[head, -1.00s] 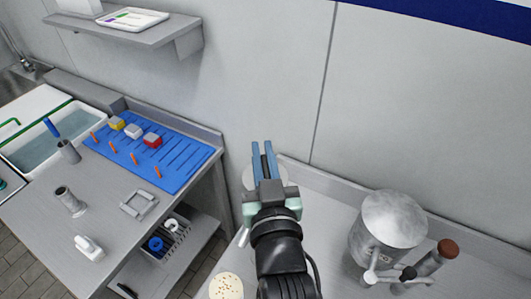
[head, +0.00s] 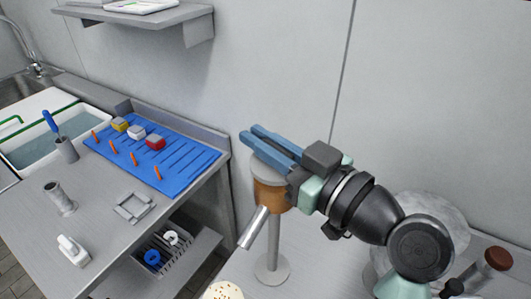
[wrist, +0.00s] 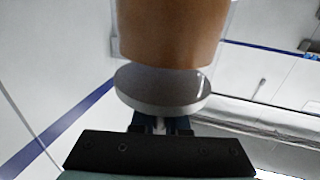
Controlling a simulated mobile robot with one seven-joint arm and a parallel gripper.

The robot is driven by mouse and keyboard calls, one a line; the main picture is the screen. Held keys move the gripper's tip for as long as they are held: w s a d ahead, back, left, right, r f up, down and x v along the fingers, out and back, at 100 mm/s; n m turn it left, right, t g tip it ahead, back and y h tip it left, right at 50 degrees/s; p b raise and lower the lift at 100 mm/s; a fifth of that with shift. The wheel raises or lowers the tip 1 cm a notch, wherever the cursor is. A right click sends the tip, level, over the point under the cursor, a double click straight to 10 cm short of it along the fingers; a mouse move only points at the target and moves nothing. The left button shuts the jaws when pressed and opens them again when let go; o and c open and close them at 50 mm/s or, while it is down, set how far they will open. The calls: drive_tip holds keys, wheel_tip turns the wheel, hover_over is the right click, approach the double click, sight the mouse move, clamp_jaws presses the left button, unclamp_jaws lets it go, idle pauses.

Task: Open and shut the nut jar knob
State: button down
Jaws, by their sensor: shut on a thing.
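The nut jar (head: 269,196) is a clear cylinder with brown contents, on a grey stand with a slanted metal spout. Its round grey lid (head: 263,172) is on top; in the wrist view the lid (wrist: 165,88) shows as a disc against the brown jar (wrist: 172,32), which appears upside down. My gripper (head: 252,135) reaches in from the right, its blue fingers lying across the top of the lid. The fingers are shut on the jar's knob, which is mostly hidden between them and behind the lid's edge.
A large metal pot (head: 437,222) stands at the right, partly behind my arm, near a brown-topped grinder (head: 498,258). A speckled round item (head: 222,291) is at the front edge. A bench with a blue mat (head: 185,165) is at the left.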

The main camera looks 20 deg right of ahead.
drive_tip(key=shift+s+a+f+n+g+y+b, duration=0.15)
drive_tip(key=shift+n+g+y+b, duration=0.4)
drive_tip(key=shift+n+y, duration=0.35)
drive_tip(key=shift+s+a+n+g+y+b, duration=0.15)
drive_tip(key=shift+n+g+y+b, duration=0.4)
drive_tip(key=shift+y, duration=0.55)
drive_tip(key=c, duration=0.9)
unclamp_jaws()
drive_tip(key=b+v, duration=0.2)
drive_tip(key=v, duration=1)
drive_tip(key=shift+s+d, duration=0.25)
drive_tip(key=shift+d, duration=0.1)
